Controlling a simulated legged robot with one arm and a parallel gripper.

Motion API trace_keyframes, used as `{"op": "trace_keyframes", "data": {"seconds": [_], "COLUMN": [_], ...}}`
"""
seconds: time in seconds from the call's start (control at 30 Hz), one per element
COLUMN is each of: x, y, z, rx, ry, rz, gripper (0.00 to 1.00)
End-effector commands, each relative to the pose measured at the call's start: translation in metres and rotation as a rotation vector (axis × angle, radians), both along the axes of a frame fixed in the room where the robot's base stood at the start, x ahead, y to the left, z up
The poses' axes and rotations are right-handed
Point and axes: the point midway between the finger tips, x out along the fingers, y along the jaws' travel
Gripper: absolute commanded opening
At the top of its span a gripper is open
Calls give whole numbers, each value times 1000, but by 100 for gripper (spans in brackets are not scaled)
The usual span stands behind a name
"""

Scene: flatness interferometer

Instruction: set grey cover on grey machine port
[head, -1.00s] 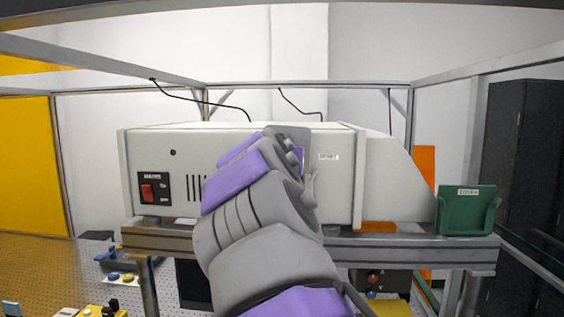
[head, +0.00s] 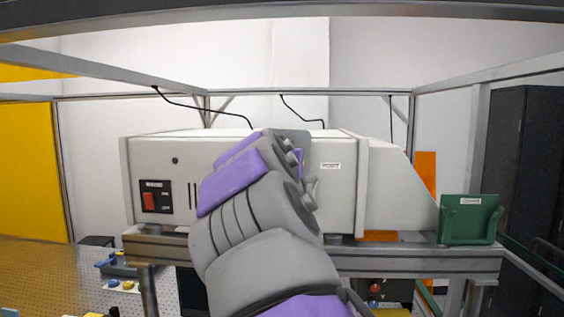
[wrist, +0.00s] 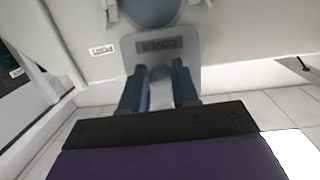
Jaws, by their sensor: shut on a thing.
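The grey cover (wrist: 187,51) is a rounded plate with an upside-down COVER label in the wrist view. My gripper (wrist: 160,88) is shut on its narrow grip. In the head view the cover's upper edge (head: 295,134) shows behind my gripper, in front of the pale grey machine (head: 345,200). A round blue-grey shape (wrist: 150,8) shows at the top of the wrist view; I cannot tell whether it is the port or part of the cover. The port is otherwise hidden by my arm in the head view. I cannot tell whether the cover touches the machine.
A green holder (head: 470,228) labelled COVER looks empty at the right end of the metal bench rail (head: 420,262). A red switch (head: 149,201) is on the machine's left front. Frame bars run overhead, with thin black cables behind. A dark cabinet (head: 525,180) stands right.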

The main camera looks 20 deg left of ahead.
Motion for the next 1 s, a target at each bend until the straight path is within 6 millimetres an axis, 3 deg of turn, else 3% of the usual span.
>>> {"op": "trace_keyframes", "data": {"seconds": [1.0], "x": [0], "y": [-1], "z": [1], "rx": [-85], "ry": [115], "rz": [47], "gripper": [0]}}
